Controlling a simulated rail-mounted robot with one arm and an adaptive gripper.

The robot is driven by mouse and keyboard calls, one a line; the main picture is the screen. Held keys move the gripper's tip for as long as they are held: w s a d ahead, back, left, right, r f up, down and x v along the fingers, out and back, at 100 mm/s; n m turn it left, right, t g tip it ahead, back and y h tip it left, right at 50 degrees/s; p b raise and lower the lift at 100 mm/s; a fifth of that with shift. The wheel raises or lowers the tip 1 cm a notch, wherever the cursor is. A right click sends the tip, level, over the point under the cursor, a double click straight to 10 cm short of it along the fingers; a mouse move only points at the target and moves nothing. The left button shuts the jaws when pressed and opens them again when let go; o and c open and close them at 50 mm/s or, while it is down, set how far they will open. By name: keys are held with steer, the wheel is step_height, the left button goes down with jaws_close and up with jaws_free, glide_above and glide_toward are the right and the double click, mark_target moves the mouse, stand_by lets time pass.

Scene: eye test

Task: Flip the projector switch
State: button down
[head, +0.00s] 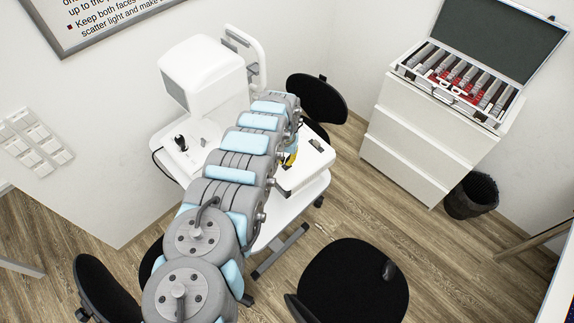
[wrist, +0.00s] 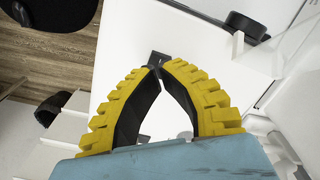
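A white eye-test machine (head: 205,75) with a dark grey front panel stands on a white table. A small black switch-like part (head: 316,145) sits on the right side of the tabletop (head: 300,176). I cannot tell for sure whether it is the projector switch. My gripper (head: 291,157) is mostly hidden behind my arm in the head view, close to this part. In the wrist view my gripper (wrist: 156,72) has yellow ribbed fingers with black inner faces, bowed apart, tips together. A small dark part (wrist: 158,59) lies just beyond the tips; contact is unclear.
A black joystick (head: 181,143) stands on the table's left side. White wall switches (head: 36,141) are at far left. A black stool (head: 352,283) stands in front, and a black chair (head: 318,98) behind. A drawer cabinet (head: 421,136) carries an open lens case (head: 478,107); a bin (head: 471,196) stands beside it.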

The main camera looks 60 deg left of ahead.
mark_target(285, 167)
steer(key=shift+f+b, duration=1.25)
steer(key=shift+f, duration=0.55)
stand_by(1.7)
steer(key=shift+r+p, duration=3)
steer(key=shift+r, duration=0.6)
steer(key=shift+f, duration=0.1)
